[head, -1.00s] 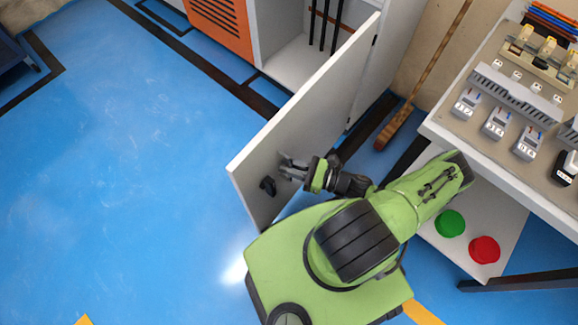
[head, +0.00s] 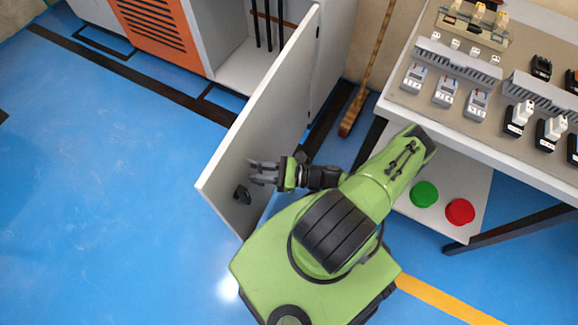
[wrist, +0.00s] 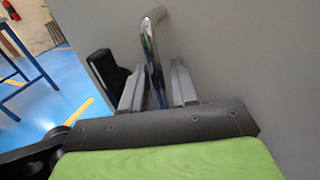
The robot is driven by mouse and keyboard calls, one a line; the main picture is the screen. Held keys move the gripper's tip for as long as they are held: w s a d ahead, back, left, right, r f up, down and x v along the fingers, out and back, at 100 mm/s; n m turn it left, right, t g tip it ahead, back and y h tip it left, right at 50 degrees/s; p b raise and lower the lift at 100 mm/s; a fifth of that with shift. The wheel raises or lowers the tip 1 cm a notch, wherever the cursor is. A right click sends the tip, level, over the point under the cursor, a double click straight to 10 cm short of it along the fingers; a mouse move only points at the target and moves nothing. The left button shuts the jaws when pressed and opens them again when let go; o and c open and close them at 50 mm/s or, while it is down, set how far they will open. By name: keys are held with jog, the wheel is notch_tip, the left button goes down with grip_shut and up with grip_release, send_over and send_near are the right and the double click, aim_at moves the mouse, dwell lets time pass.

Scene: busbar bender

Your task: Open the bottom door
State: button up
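The grey cabinet door (head: 262,122) stands swung wide open, its free edge out over the blue floor. My gripper (head: 252,172) is at the door's face near that free edge, beside a black latch piece (head: 242,194). In the wrist view a chrome bar handle (wrist: 152,55) stands out from the door between the two fingers of my gripper (wrist: 157,85). The fingers are apart, with a gap to the bar on the right side. The black latch piece (wrist: 105,70) is left of the bar. The handle's lower end is hidden.
The open cabinet (head: 245,68) has dark rods inside. An orange vented panel (head: 157,35) is to its left. A broom (head: 362,85) leans right of the door. A workbench (head: 490,132) with electrical parts is at the right.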

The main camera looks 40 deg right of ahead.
jog(key=v, duration=1.5)
jog(key=shift+s+d, duration=0.2)
jog(key=shift+s, duration=0.1)
